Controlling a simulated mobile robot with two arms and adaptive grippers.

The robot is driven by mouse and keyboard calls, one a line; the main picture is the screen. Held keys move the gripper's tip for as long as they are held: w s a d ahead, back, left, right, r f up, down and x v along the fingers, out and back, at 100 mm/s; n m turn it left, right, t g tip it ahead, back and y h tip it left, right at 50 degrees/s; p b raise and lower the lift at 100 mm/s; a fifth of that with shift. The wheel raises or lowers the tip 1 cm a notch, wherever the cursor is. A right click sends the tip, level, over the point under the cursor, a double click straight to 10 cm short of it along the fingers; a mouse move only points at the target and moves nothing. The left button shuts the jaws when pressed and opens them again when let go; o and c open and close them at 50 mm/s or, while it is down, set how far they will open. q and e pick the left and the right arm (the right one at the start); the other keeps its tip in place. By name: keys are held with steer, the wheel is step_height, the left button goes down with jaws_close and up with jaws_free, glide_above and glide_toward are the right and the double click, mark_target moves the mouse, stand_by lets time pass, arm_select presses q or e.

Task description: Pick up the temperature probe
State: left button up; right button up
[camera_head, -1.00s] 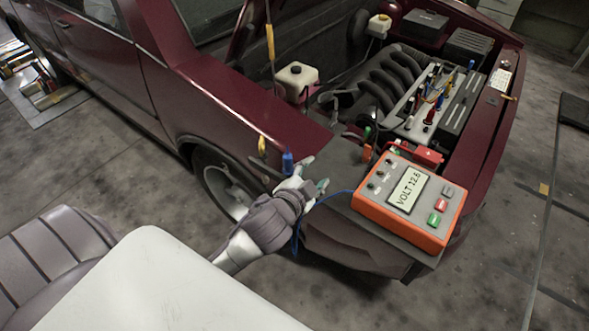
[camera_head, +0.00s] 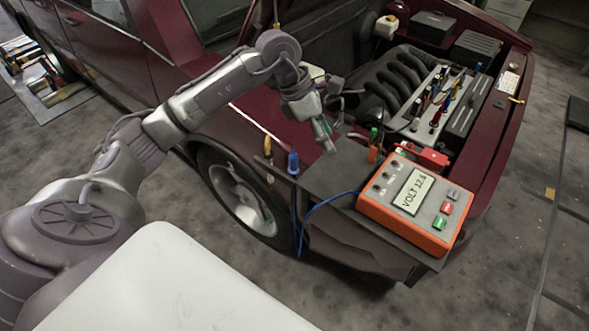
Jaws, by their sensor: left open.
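A blue-handled probe (camera_head: 292,162) stands upright at the left edge of the grey board (camera_head: 332,182) on the car's front corner. A blue cable hangs below it and another stretch runs to the orange meter. It may be the temperature probe; no label shows. My right gripper is not in view.
The orange meter (camera_head: 444,239) reading about 12 volts sits on the board's right. Green and orange handled tools (camera_head: 373,147) stand behind it. The board's middle is clear.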

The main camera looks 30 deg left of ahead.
mark_target(293, 154)
arm_select(q)
steer(key=a+r+y, duration=0.2)
steer(key=a+y, duration=0.2)
steer(key=a, duration=0.5)
steer(key=shift+g, duration=0.4)
steer(key=f, duration=0.3)
steer(key=f+p, duration=0.1)
steer(key=f, duration=0.1)
steer(key=f+p, duration=0.1)
steer(key=f, duration=0.2)
steer(key=shift+d+f, duration=0.3)
steer(key=shift+f, duration=0.05)
steer(key=shift+f+p, duration=0.25)
steer(key=shift+p, duration=0.05)
step_height(293, 154, down, 4)
steer(key=shift+f+p, duration=0.2)
steer(key=shift+p, duration=0.9)
steer(key=shift+d+f, duration=0.1)
steer(key=shift+f, duration=0.15)
jaws_close()
